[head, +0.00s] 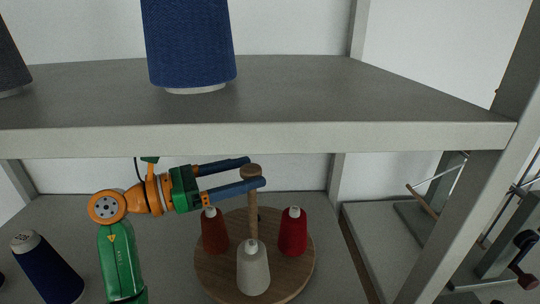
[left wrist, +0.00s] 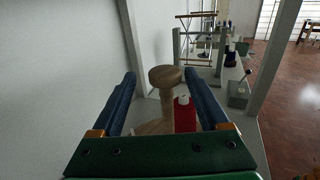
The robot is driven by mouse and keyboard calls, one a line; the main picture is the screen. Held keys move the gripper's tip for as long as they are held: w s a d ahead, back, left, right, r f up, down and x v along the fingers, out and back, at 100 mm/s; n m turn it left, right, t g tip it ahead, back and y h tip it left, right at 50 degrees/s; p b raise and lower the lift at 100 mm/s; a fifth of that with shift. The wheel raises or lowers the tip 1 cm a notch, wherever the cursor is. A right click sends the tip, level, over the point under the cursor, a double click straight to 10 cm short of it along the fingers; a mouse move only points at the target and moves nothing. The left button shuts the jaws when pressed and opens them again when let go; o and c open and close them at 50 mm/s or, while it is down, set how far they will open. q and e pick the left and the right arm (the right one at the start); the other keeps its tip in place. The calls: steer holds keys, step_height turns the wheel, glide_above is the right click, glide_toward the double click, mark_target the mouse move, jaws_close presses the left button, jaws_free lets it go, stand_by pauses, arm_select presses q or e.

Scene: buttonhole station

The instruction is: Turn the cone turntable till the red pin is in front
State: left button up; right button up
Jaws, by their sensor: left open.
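The cone turntable is a round wooden disc (head: 212,278) on the lower shelf, with an upright wooden post topped by a round knob (head: 251,170). On it stand a brownish-red cone (head: 215,232) at left, a bright red cone (head: 293,232) at right and a pale grey cone (head: 253,270) in front. I cannot make out a red pin. My left gripper (head: 256,171) is open, its blue fingers on either side of the knob near their tips. In the left wrist view the knob (left wrist: 165,76) shows between the fingertips, with the red cone (left wrist: 185,116) beyond. My right gripper is not in view.
An upper shelf (head: 300,95) passes close above my left arm and carries a large blue cone (head: 188,40). A dark blue cone (head: 46,266) leans at the lower left. A grey upright (head: 465,170) and metal racks stand at right.

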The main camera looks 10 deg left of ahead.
arm_select(q)
steer(key=x, duration=0.2)
steer(key=p+x, duration=0.1)
steer(key=x, duration=0.2)
steer(key=shift+s+d+r, duration=0.1)
steer(key=shift+s+d, duration=0.05)
steer(key=shift+s, duration=0.25)
steer(key=c, duration=0.6)
jaws_close()
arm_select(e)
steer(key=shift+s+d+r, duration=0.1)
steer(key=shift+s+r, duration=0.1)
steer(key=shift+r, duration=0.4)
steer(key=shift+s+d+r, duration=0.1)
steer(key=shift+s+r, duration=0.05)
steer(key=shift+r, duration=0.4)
arm_select(q)
steer(key=shift+r, duration=0.1)
